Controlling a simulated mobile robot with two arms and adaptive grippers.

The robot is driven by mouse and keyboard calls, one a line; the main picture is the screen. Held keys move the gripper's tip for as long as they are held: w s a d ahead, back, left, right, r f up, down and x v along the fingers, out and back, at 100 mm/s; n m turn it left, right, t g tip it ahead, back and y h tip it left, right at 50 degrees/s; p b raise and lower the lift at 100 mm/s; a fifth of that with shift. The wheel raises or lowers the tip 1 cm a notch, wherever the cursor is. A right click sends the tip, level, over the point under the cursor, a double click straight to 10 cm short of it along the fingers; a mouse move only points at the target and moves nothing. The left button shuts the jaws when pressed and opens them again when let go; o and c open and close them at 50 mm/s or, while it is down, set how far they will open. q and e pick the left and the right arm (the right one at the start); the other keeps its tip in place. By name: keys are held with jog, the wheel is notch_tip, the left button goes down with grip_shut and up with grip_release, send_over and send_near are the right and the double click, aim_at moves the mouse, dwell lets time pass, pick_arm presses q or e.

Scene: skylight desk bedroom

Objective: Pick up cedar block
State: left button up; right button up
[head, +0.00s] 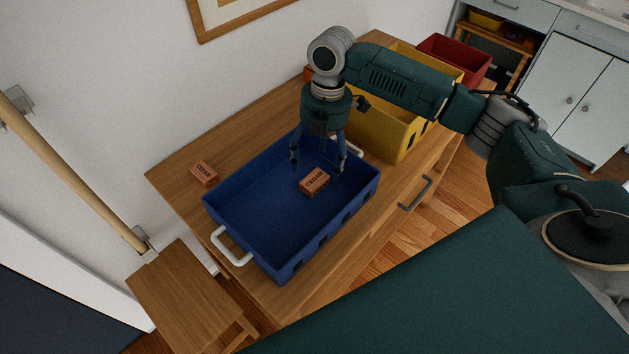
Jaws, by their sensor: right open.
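A small reddish-brown cedar block (314,182) with dark lettering lies inside the blue crate (246,240), toward its right side. A second, similar block (204,173) lies on the wooden desk top to the left of the crate. My right gripper (316,168) reaches down over the blue crate with its fingers spread apart. The block in the crate shows between and just below the fingertips. The gripper holds nothing. I cannot tell the exact height of the fingertips above the block. My left gripper is not in view.
The blue crate has white handles and stands on the wooden desk (172,183). A yellow crate (398,140) stands close behind my right gripper, with a red bin (455,58) farther back. A wooden stool (180,295) stands at the lower left. The desk's left end is mostly clear.

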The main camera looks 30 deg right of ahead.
aim_at(312, 176)
jog(key=f, duration=0.1)
jog(key=a+f, duration=0.1)
jog(key=f+p, duration=0.1)
jog(key=f, duration=0.1)
jog(key=shift+w+a+f, duration=0.1)
jog(key=shift+a, duration=0.2)
jog(key=shift+f, duration=0.6)
jog(key=c, duration=1.1)
